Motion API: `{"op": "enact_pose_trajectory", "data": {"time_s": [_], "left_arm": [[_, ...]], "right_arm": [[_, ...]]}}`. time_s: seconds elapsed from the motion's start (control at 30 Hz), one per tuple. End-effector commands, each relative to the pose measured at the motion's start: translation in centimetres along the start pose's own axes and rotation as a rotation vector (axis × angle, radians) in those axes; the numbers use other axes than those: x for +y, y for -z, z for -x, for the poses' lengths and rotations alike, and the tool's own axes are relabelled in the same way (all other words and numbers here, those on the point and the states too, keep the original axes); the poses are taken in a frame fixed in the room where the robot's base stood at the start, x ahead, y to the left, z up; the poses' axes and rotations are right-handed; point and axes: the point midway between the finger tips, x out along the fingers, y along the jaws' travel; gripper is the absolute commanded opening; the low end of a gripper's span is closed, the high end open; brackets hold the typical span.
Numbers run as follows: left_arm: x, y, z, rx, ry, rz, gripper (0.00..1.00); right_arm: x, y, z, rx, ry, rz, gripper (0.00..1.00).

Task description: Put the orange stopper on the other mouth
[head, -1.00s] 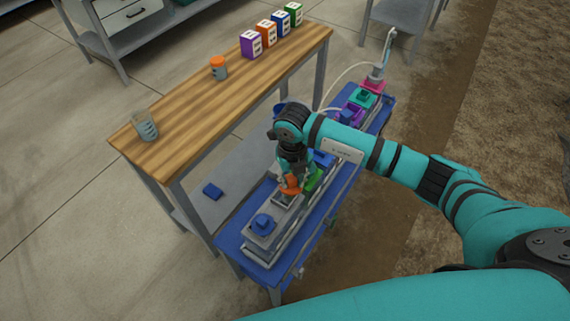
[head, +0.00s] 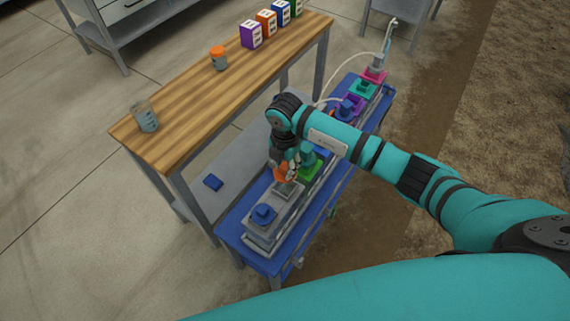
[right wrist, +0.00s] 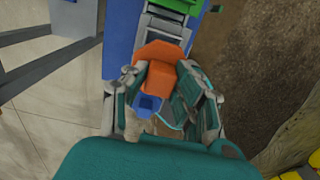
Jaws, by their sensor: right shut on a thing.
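My right gripper (head: 285,172) is shut on the orange stopper (head: 281,175), above the blue skid (head: 232,232). In the right wrist view the stopper (right wrist: 160,58) sits between the fingers (right wrist: 165,88), its lower part partly hidden. A grey block (head: 287,190) lies just below the gripper. I cannot tell whether the stopper touches it. A green fitting (head: 312,167) is just to the right, and a blue knob (head: 263,213) on a grey block is nearer. I cannot make out the mouths clearly. My left gripper is not in view.
A wooden bench (head: 185,112) runs along the left, bearing a grey cup (head: 145,115), an orange-topped jar (head: 218,58) and several coloured boxes (head: 251,35). Purple, teal and pink fittings stand at the skid's far end.

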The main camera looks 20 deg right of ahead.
Motion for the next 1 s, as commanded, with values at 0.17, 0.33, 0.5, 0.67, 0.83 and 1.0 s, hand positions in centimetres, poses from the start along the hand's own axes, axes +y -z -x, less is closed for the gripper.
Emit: {"op": "enact_pose_trajectory", "data": {"time_s": [0.17, 0.33, 0.5, 0.67, 0.83, 1.0], "left_arm": [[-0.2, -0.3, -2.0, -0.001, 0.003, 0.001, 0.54], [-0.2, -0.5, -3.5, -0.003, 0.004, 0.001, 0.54], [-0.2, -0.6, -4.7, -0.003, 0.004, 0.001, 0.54], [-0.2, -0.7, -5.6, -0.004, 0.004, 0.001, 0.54], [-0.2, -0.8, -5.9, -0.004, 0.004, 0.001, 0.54], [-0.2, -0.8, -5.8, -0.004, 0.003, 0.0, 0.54]], "right_arm": [[0.0, 0.0, -2.3, 0.001, 0.0, 0.0, 0.05], [0.0, 0.0, -4.0, 0.001, -0.001, 0.001, 0.05], [0.0, 0.0, -5.6, 0.001, 0.0, 0.001, 0.05], [0.0, 0.0, -6.8, 0.001, 0.0, 0.002, 0.05], [0.1, 0.0, -7.3, 0.001, -0.001, 0.002, 0.05], [0.0, 0.0, -7.2, 0.001, -0.001, 0.002, 0.05]]}}
